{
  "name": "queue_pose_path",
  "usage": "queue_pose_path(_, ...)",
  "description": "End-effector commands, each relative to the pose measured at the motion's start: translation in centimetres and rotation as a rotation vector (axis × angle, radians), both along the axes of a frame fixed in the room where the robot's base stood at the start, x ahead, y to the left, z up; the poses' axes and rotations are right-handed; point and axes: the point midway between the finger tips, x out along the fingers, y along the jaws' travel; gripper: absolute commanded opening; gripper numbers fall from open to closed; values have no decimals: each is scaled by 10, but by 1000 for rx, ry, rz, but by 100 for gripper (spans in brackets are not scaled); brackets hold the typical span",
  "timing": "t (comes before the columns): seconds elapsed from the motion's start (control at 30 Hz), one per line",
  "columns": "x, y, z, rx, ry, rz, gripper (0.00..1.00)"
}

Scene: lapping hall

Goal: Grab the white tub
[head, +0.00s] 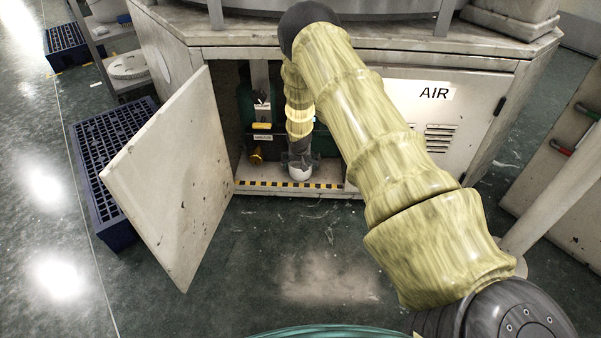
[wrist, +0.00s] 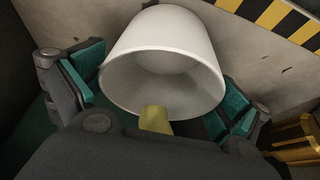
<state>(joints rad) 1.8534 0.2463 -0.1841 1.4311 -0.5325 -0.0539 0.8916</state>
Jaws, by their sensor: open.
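The white tub (head: 300,174) stands on the floor of the open cabinet, close to the front sill. My gripper (head: 298,158) reaches down into the cabinet just above it, and its dark body hides the tub's upper part in the head view. In the wrist view the tub (wrist: 165,45) shows its wide round rim towards the camera and narrows away from it. My gripper (wrist: 162,80) is open, with a teal-padded finger on each side of the tub. I cannot tell whether either pad touches it.
The cabinet door (head: 170,180) stands open at the left. A black-and-yellow striped sill (head: 285,184) edges the opening. A dark green container (head: 247,105) and a yellow-brown fitting (head: 256,154) are left of my gripper. The AIR panel (head: 440,115) is at the right.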

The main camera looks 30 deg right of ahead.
Motion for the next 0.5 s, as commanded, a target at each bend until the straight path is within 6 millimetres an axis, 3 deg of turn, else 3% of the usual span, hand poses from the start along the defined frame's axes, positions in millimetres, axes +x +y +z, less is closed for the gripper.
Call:
queue_pose_path(0.1,3,-3,-13,-1,1,0,100)
queue_pose_path(0.43,5,-4,-15,-1,1,0,100)
queue_pose_path(0.5,5,-4,-15,-1,1,0,89)
